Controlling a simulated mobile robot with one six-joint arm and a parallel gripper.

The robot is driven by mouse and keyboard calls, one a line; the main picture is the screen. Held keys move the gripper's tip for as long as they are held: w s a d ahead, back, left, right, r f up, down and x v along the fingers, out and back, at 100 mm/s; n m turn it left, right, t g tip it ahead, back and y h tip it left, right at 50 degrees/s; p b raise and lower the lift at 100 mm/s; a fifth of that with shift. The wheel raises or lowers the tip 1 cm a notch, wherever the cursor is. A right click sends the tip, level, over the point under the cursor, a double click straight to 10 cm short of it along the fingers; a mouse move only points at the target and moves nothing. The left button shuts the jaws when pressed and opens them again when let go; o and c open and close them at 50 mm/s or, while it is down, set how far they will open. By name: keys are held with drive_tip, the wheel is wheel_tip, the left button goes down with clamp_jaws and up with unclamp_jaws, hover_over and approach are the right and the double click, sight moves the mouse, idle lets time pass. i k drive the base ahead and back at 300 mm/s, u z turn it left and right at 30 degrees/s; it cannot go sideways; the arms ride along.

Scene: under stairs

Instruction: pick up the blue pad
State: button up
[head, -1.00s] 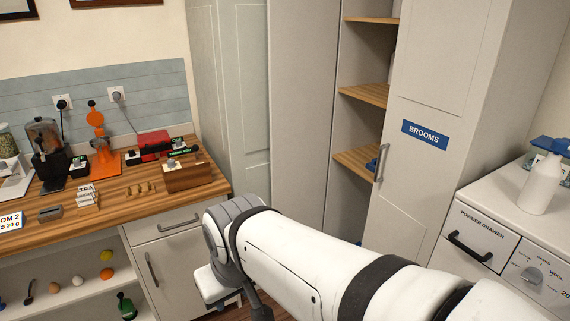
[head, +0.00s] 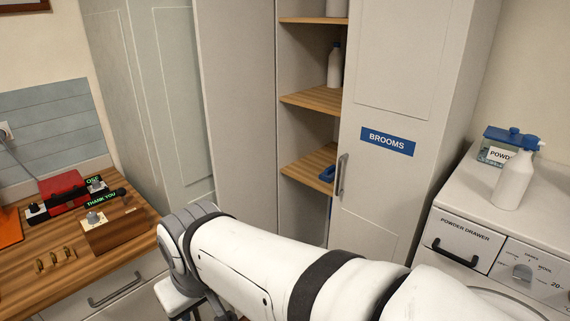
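A small blue thing (head: 327,174) lies on the lowest visible shelf of the open cupboard, close to the edge of the door marked BROOMS. It may be the blue pad, but it is too small and partly hidden to be sure. My white arm reaches across the lower middle of the head view, well in front of and below that shelf. The fingers of my gripper do not show; the arm's far end bends down and out of the picture.
The BROOMS door (head: 400,150) covers the cupboard's right side. A white bottle (head: 334,66) stands on a higher shelf (head: 315,99). At right, a spray bottle (head: 514,180) stands on a white washing machine (head: 475,200). At left is a wooden counter (head: 90,275) with a red device (head: 64,190).

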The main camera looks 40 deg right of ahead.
sight(328, 176)
drive_tip(key=z, duration=0.55)
drive_tip(key=i, duration=1.3)
drive_tip(key=z, duration=1.3)
drive_tip(key=i, duration=0.65)
drive_tip(key=z, duration=0.3)
drive_tip(key=k, duration=0.85)
drive_tip(key=z, duration=0.15)
drive_tip(key=i, duration=0.85)
